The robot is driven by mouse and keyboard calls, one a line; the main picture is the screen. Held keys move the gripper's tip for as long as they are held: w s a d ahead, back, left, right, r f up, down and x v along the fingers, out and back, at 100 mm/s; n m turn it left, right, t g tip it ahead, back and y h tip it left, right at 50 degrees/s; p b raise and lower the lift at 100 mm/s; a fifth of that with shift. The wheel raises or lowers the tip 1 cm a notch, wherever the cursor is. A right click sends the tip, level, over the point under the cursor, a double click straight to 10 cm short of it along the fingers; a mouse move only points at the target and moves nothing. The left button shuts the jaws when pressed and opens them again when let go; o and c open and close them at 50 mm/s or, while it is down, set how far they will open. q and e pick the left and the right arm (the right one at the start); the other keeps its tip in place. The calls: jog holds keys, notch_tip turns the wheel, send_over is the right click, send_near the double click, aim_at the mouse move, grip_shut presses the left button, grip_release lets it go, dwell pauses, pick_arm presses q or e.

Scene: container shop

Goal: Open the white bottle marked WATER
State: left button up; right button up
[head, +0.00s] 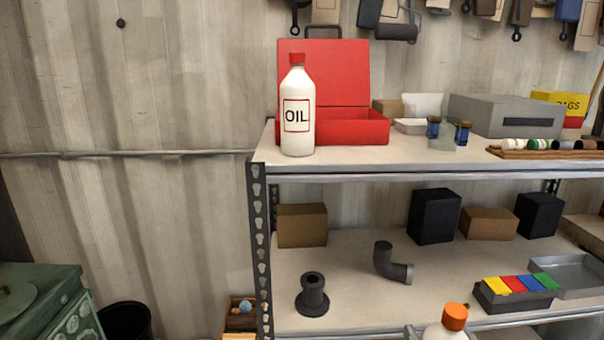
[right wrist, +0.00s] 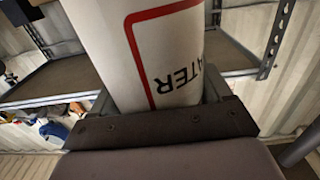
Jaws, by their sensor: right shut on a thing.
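The white WATER bottle (head: 447,333) has an orange cap (head: 454,316), which is on it. It shows at the bottom edge of the head view, in front of the shelf, with its lower part cut off. In the right wrist view the bottle (right wrist: 175,50) fills the middle, with a red-framed label and the letters "TER" readable. My right gripper (right wrist: 158,100) is shut around the bottle's body. Only a small grey bit of it shows beside the bottle in the head view. My left gripper is not in view.
A white OIL bottle (head: 298,132) with a red cap stands on the top shelf (head: 340,160) by an open red toolbox (head: 350,130). The lower shelf (head: 350,310) holds pipe fittings, boxes and a tray of coloured blocks (head: 515,298).

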jog(key=shift+s+d+f, duration=0.1)
jog(key=shift+s+f, duration=0.2)
jog(key=shift+s, duration=0.4)
jog(key=shift+s+a+f, duration=0.1)
jog(key=shift+s+f, duration=0.15)
jog(key=shift+s, duration=0.4)
jog(key=shift+s+d+f, duration=0.1)
jog(key=shift+s+f, duration=0.2)
jog(key=shift+s, duration=0.4)
